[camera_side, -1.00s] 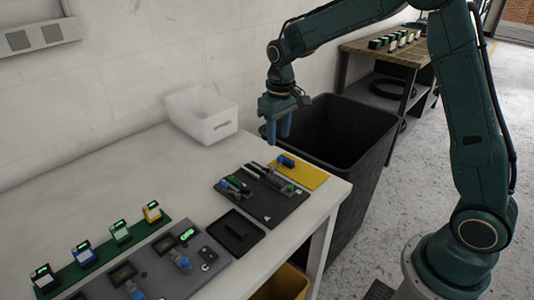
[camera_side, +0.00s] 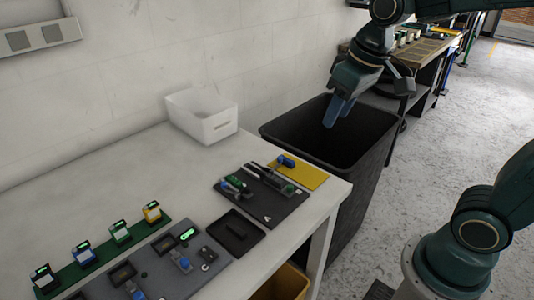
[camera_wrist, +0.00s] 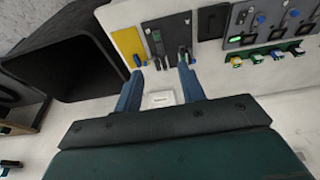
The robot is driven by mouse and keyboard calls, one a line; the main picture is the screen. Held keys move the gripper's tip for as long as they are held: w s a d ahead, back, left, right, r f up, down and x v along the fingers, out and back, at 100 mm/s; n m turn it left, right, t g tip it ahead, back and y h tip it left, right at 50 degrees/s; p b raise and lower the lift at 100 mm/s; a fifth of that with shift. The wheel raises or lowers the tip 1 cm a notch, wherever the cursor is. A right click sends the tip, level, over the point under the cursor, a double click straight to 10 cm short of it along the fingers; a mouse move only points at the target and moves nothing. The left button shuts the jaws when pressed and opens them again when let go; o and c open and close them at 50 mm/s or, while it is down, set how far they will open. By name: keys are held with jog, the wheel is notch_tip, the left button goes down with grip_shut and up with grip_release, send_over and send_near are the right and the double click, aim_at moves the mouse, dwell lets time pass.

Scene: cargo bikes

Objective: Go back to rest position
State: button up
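The white workbench (camera_side: 120,170) is below and to the left, clear of the gripper. On it, a dark board (camera_side: 262,207) holds tools with green and blue parts. A blue-handled piece (camera_side: 285,161) lies at the edge of a yellow mat (camera_side: 308,178).
A white box (camera_side: 207,127) stands at the bench's back. A small black tray (camera_side: 235,230), a grey panel (camera_side: 205,270) and a green rail (camera_side: 100,262) of several small displays are in front. Another bench (camera_side: 425,55) stands behind the bin.

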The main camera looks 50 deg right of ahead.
jog(key=s+t, duration=0.2)
jog(key=s, duration=0.9)
jog(key=shift+s+a+f, duration=0.25)
jog(key=shift+a, duration=0.05)
